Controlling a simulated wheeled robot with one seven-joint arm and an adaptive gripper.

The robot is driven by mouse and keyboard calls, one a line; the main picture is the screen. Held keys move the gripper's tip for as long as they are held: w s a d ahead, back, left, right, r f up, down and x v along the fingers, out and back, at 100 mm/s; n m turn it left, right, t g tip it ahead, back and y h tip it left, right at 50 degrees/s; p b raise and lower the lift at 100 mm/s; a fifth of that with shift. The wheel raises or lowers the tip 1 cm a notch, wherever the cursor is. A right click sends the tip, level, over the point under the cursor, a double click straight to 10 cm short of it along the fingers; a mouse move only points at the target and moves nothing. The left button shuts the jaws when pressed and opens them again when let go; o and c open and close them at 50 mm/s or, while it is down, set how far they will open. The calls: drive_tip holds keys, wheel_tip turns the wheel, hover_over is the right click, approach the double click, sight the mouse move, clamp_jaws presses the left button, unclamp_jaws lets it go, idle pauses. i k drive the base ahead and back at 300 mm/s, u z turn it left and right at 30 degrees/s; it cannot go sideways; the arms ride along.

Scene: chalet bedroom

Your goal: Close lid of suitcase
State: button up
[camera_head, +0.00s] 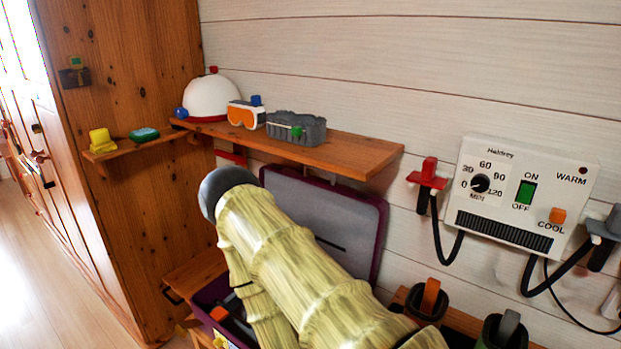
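The suitcase stands open under the wall shelf. Its raised lid (355,215) has a grey lining and a purple rim, and leans up near the white wall. The suitcase's purple base (207,296) shows only in part at the lower left, with dark and orange items inside. My bamboo-patterned arm crosses in front and hides much of the lid's left and lower parts and most of the base. I cannot make out my gripper; contact with the suitcase cannot be seen.
A wooden shelf (360,152) with a white helmet (211,98), orange goggles (245,115) and a grey box (296,128) overhangs the lid. A wooden cabinet (130,120) stands left. A wall dryer unit (523,195) with hoses and dark boots (427,303) are at right.

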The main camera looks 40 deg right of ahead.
sight(348, 223)
drive_tip(key=u, duration=2.05)
drive_tip(key=i, duration=0.95)
drive_tip(key=z, duration=3.5)
drive_tip(key=i, duration=0.5)
drive_tip(key=z, duration=0.6)
